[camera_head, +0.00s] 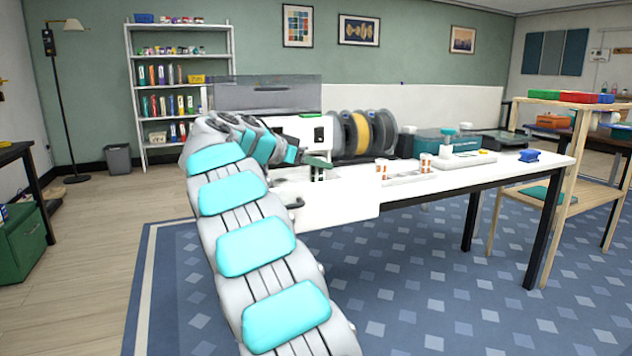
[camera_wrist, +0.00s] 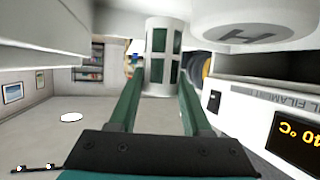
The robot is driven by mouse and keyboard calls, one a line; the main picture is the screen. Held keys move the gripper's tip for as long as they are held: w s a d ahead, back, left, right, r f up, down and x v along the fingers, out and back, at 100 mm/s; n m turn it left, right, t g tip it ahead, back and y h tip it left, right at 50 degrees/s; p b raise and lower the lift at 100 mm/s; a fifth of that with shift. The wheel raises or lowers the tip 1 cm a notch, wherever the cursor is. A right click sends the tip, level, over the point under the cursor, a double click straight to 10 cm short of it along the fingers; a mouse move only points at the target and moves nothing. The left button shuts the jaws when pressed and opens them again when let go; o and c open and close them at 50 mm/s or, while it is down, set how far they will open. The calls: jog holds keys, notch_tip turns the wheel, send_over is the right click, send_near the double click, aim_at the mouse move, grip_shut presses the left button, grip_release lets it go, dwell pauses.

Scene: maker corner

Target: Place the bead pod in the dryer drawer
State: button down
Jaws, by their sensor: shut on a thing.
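The bead pod (camera_wrist: 163,55) is a white cylinder with dark green windows. In the wrist view it sits between the two green fingers of my gripper (camera_wrist: 160,88), which is shut on it. The dryer (camera_head: 306,128) is a white unit behind my gripper. In the wrist view its front (camera_wrist: 255,110) is at the right, with a lit 40 °C display and a dark slot.
Filament spools (camera_head: 361,132) stand to the right of the dryer. White and orange containers (camera_head: 425,163) stand on the table (camera_head: 480,172) farther right. A blue object (camera_head: 529,155) is at its right end. A wooden shelf (camera_head: 565,190) stands at far right.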

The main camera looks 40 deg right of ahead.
aim_at(311, 176)
jog(key=shift+f, duration=2.1)
jog(key=shift+f, duration=0.1)
jog(key=shift+c, duration=1.8)
grip_release()
jog(key=shift+a, duration=0.1)
jog(key=b+v, duration=0.1)
jog(key=v, duration=1.1)
